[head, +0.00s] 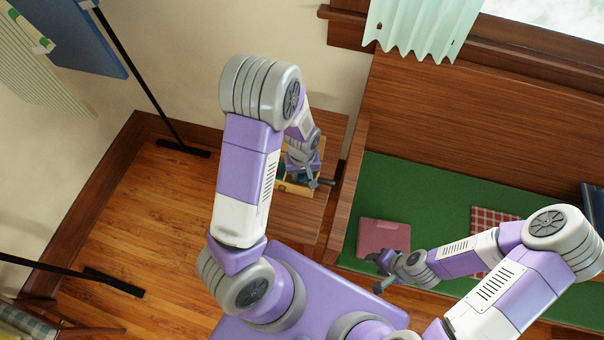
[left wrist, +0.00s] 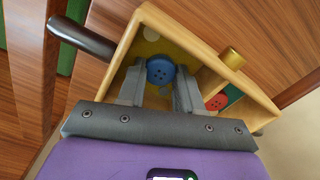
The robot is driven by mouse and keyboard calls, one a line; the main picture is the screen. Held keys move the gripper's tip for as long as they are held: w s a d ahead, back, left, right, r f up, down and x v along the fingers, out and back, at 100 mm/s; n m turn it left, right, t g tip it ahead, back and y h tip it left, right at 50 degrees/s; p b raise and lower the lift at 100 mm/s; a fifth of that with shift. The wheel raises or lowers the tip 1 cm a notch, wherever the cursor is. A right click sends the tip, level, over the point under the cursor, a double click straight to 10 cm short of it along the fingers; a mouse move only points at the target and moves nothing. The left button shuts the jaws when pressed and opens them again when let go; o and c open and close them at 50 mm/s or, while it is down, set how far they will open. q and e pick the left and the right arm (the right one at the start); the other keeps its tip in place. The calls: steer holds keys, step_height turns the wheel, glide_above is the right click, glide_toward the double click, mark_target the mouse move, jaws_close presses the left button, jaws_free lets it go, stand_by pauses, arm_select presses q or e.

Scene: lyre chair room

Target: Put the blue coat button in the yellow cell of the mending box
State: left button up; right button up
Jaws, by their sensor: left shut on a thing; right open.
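The mending box (left wrist: 262,104) is a pale wooden box with several cells; it fills much of the left wrist view. In the head view the box (head: 290,188) stands on a small wooden table, partly hidden by my left arm. My left gripper (left wrist: 160,84) is shut on the blue coat button (left wrist: 160,70), a round button with small holes, held at the fingertips over a large cell with an olive-yellow floor. I cannot tell its height above the floor. My left gripper (head: 314,180) also shows in the head view. My right gripper (head: 380,274) is open and empty near the bench.
A red button (left wrist: 217,102) lies in a side cell by a green cell (left wrist: 234,94). A brass cylinder (left wrist: 232,58) stands at the rim. A dark handle (left wrist: 82,38) sticks out. A pink cushion (head: 384,236) lies on the green bench seat (head: 430,190).

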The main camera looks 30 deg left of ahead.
mark_target(302, 177)
arm_select(q)
steer(key=shift+f, duration=0.1)
steer(key=o, duration=0.7)
steer(key=shift+f, duration=0.1)
step_height(302, 177, up, 12)
steer(key=p, duration=0.5)
steer(key=shift+r, duration=0.2)
